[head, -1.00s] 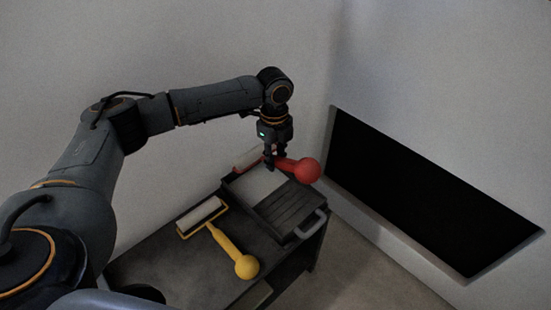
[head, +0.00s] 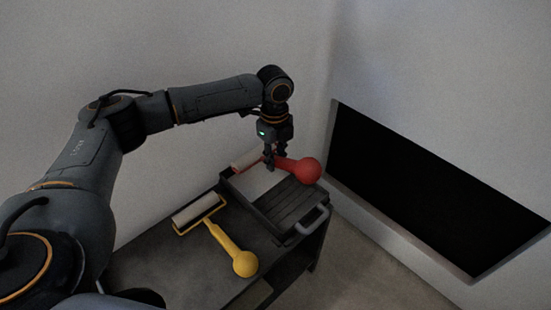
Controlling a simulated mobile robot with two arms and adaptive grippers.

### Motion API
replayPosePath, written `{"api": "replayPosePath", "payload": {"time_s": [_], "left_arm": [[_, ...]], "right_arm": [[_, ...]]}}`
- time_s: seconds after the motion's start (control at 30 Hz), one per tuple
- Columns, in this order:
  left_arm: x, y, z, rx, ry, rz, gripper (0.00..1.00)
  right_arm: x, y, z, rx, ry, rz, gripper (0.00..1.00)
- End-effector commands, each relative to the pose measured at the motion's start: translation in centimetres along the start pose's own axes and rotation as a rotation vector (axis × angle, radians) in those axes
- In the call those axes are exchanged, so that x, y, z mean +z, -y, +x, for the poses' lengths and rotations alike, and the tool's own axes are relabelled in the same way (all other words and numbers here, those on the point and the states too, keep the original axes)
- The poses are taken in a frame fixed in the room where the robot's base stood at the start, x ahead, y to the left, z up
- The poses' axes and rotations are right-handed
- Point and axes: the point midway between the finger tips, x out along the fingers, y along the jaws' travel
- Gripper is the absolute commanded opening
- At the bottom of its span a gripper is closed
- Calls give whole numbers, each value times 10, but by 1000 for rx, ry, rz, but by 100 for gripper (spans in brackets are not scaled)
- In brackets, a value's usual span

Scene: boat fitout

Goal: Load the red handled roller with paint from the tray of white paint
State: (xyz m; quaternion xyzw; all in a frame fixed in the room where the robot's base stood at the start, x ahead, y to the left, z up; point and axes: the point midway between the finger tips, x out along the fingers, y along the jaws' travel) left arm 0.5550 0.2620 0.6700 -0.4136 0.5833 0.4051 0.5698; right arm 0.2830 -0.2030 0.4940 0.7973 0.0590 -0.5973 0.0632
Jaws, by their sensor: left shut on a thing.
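The red handled roller (head: 306,170) is held by my left gripper (head: 270,163), which is shut on its handle. The rounded red handle end points right. Its roller head (head: 243,161) shows left of the fingers, over the far left edge of the tray; I cannot tell whether it touches the paint. The dark paint tray (head: 287,211) has white paint (head: 257,180) in its far left part and a ribbed ramp at the near right. My right gripper is not in view.
A yellow handled roller (head: 227,246) lies on the dark bench (head: 190,262) left of the tray. A grey tray handle (head: 312,221) sticks out at the near right. Walls stand close behind, with a black recessed opening (head: 420,195) at right.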

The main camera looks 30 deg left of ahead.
Motion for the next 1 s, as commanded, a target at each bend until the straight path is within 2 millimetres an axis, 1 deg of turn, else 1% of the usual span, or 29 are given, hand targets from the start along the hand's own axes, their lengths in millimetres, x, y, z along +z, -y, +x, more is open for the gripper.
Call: {"api": "replayPosePath", "payload": {"time_s": [0.07, 0.1, 0.13, 0.27, 0.3, 0.47, 0.63, 0.8, 1.0], "left_arm": [[0, 0, 4, -1, 0, 0, 0], [0, 0, 15, 0, 0, 0, 0], [1, 0, 21, -1, 1, 0, 0], [1, 0, 38, -2, 2, 0, 0], [1, 0, 34, 1, 0, -1, 0], [1, 0, 51, 1, -1, -1, 0], [1, 0, 66, 0, -1, 0, 0], [2, 1, 72, -1, 0, -1, 0], [2, 1, 73, -1, 0, -1, 0]], "right_arm": [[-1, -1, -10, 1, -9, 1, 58], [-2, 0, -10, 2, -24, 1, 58], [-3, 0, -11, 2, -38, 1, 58], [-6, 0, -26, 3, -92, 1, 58], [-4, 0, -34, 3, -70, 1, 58], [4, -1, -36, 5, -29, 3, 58], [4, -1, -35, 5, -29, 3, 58], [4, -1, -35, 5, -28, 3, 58], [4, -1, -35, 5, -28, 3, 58]]}}
